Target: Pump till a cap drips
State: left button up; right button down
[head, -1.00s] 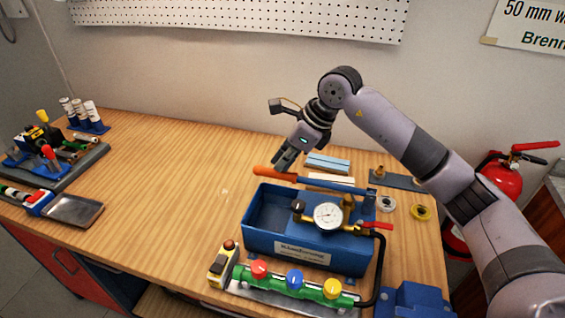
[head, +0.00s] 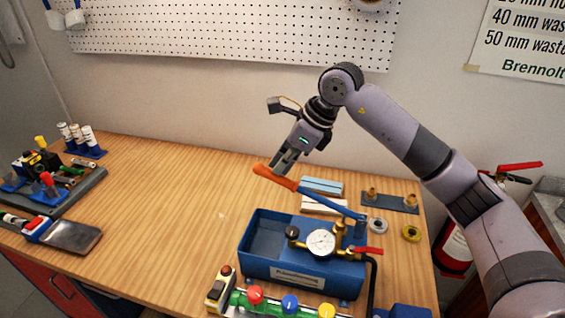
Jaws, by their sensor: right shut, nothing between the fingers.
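The blue test pump (head: 300,268) stands on the bench with a dial gauge (head: 321,242) and a red-handled valve (head: 368,251). Its blue lever slopes up to the left, ending in an orange grip (head: 275,178). My right gripper (head: 279,168) is shut and empty, its fingertips at the orange grip; I cannot tell if they touch it. In front lies a green pipe (head: 272,304) with a red cap (head: 255,295), a blue cap (head: 290,302) and a yellow cap (head: 326,311), partly cut off by the lower edge. No drip is visible. My left gripper is not in view.
Behind the pump lie pale blocks (head: 322,186) and a dark plate with brass fittings (head: 390,203). Rings (head: 411,233) lie at right. A yellow-and-black device (head: 220,290) stands by the pipe. Tools (head: 45,180) fill the far left; the middle-left bench is clear.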

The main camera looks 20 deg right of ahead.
pick_arm(q)
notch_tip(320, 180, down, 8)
jog(key=b, duration=0.7)
pick_arm(e)
notch_tip(320, 180, down, 10)
jog(key=a, duration=0.1)
jog(key=r+p, duration=0.2)
jog(key=r, duration=0.2)
jog(key=r+p, duration=0.2)
jog(key=r, duration=0.1)
jog(key=d+r+p, duration=0.1)
jog(key=r+p, duration=0.2)
jog(key=r, duration=0.1)
jog(key=shift+d+r, duration=0.1)
jog(key=shift+r, duration=0.2)
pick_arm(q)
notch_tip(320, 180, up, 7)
pick_arm(e)
jog(key=shift+f, duration=0.1)
pick_arm(q)
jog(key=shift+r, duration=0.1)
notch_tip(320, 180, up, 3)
jog(key=p, duration=0.3)
pick_arm(e)
notch_tip(320, 180, up, 5)
